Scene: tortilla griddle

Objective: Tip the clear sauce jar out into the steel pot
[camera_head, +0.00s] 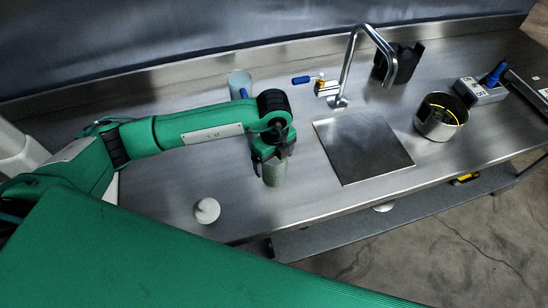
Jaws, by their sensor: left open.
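The steel pot (432,127) stands open at the right of the counter, with dark and yellowish contents or markings inside. A pale, see-through jar (274,175) stands upright near the counter's front edge, directly at my left gripper (272,157). The gripper is open and reaches down over its top, hiding the upper part; I cannot tell whether the fingers touch it. A second pale, see-through container (238,80) stands behind my left arm, partly covered by it. I cannot tell which one holds sauce. My right gripper is not in view.
A square steel plate (362,148) lies between jar and pot. Behind it are a tall curved faucet (346,66), a blue-handled tool (301,80) and a black holder (399,64). A grey box (480,90) is right of the pot. A white round object (207,210) sits front left.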

